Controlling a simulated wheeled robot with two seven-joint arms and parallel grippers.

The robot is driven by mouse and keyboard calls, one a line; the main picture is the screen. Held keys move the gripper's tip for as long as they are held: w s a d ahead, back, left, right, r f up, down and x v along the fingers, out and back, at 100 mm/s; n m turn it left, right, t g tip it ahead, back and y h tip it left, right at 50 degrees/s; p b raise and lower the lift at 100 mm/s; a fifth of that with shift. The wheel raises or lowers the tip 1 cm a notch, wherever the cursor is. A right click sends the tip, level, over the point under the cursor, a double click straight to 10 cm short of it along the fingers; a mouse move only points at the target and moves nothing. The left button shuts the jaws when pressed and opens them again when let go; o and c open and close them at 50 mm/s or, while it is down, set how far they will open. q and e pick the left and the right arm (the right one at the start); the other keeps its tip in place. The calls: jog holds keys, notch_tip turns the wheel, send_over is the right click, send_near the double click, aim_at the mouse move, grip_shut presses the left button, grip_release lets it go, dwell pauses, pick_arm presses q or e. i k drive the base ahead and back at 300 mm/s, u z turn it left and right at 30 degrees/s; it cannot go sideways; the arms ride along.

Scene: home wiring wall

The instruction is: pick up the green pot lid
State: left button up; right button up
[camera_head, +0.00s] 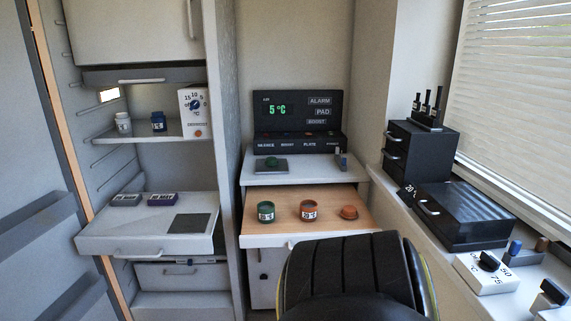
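What looks like the green pot lid (271,162) rests on a small dark pad (258,170) on the white counter, just in front of the black control panel. A green pot (266,211) with a pale label stands open on the wooden pull-out board (286,239) below. An orange pot (309,210) stands to its right, with an orange lid (348,212) lying on the board beside it. Neither of my grippers is in view.
A black panel (297,112) reading 5 °C stands behind the counter. A shelf unit with a pulled-out white drawer (150,234) is at left. Black boxes (465,213) line the right sill. A large dark ribbed shape (345,275) fills the bottom centre, covering the board's lower right.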

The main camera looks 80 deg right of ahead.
aim_at(270, 162)
jog(key=z, duration=1.75)
